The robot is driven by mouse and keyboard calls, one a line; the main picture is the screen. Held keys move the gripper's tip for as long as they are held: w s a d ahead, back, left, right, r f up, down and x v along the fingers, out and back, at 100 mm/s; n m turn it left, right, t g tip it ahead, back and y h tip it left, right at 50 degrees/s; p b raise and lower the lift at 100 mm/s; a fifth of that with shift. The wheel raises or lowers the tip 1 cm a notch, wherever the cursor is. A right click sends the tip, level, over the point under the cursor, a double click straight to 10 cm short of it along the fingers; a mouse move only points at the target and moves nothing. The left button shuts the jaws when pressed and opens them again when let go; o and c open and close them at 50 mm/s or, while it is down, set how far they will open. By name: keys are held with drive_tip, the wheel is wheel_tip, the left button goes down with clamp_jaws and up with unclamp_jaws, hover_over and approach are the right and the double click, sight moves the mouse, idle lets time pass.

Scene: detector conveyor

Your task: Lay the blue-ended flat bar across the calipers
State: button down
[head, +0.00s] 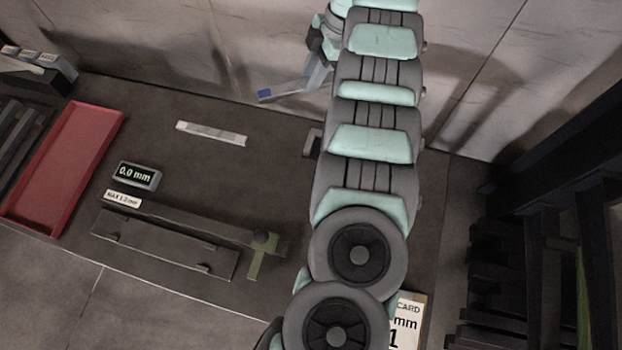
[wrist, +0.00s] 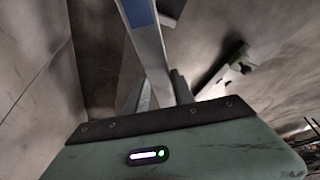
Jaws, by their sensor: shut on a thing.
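My gripper (head: 318,66) is shut on the blue-ended flat bar (head: 290,91), high in the head view beside my arm. The bar is pale grey with a blue end that points down-left. In the wrist view the bar (wrist: 152,50) runs up from between the fingers (wrist: 162,98), its blue part at the top edge. Its other end is hidden. A long dark fixture with two parallel bars, apparently the calipers (head: 165,245), lies on the dark table at lower left, well away from my gripper.
A small readout (head: 137,175) shows 0.0 mm above a MAX 1.0 mm label (head: 122,199). A pale flat strip (head: 211,133) lies mid-table. A red tray (head: 28,212) is at left. A card (head: 407,310) is partly hidden by my arm. Dark racks (head: 545,250) stand at right.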

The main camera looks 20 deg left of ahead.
drive_tip(key=shift+s+a+f+n+h, duration=0.1)
drive_tip(key=shift+s+n+h, duration=0.2)
drive_tip(key=shift+s+n, duration=0.45)
drive_tip(key=s+d+f+n+g+h, duration=0.1)
drive_tip(key=s+d+f+n+h, duration=0.15)
drive_tip(key=s+n, duration=0.25)
drive_tip(key=s+d+f+n+h, duration=0.1)
drive_tip(key=s+d+n, duration=0.3)
drive_tip(key=s+n, duration=0.15)
wheel_tip(320, 180, down, 20)
drive_tip(key=shift+a+r+b, duration=0.1)
drive_tip(key=shift+r+b, duration=0.1)
drive_tip(key=shift+b, duration=1)
drive_tip(key=shift+f, duration=0.2)
drive_tip(key=c, duration=1.1)
unclamp_jaws()
drive_tip(key=shift+o, duration=0.2)
drive_tip(key=shift+r, duration=0.3)
drive_tip(key=v, duration=1.1)
drive_tip(key=shift+w+r+b, duration=0.3)
drive_tip(key=shift+r, duration=0.05)
